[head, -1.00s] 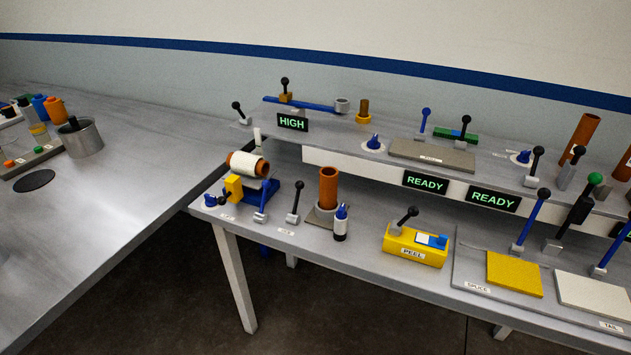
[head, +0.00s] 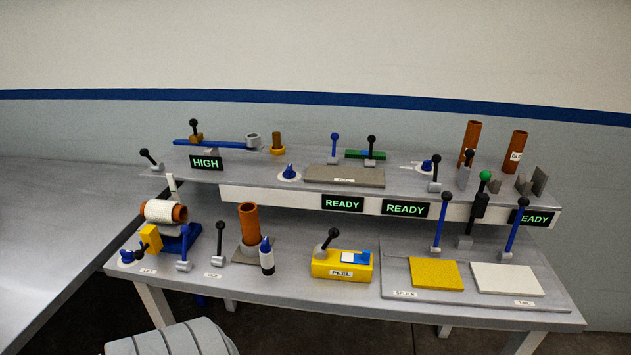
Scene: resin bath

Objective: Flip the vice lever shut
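A short lever with a black ball knob (head: 220,243) stands at the front left of the lower bench shelf, leaning slightly right. A small label in front of it is too small to read surely; it may be the vice lever. Just right of it an orange-brown tube (head: 248,225) stands upright on a grey base (head: 242,252). Neither gripper is in view. A grey rounded part of what looks like my own arm shows at the bottom left, below the bench.
Left of the lever stand a blue lever (head: 184,251) and a white-wound spool (head: 162,211). An upper shelf (head: 235,180) runs behind. A table (head: 50,230) is at left.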

